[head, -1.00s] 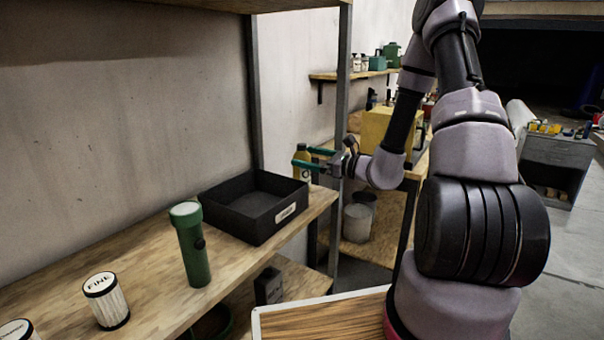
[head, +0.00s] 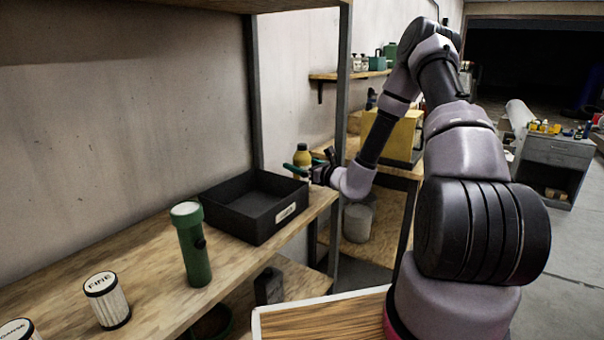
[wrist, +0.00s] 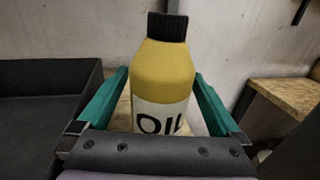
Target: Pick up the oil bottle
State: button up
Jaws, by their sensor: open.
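The oil bottle (wrist: 164,75) is yellow with a black cap and a white label reading OIL. It stands upright in the wrist view, between the two green fingers of my gripper (wrist: 158,100). The fingers are open, one on each side, and gaps show beside the bottle's body. In the head view the bottle (head: 302,155) shows its upper part behind my gripper (head: 306,168), at the right end of the shelf. Its lower part is hidden there by the gripper and the black bin.
A black open bin (head: 232,214) with a label stands just left of the bottle. A grey metal post (head: 342,90) rises close to my gripper.

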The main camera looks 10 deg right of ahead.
jog(key=shift+x, duration=1.05)
jog(key=c, duration=1.5)
grip_shut()
jog(key=shift+r, duration=0.1)
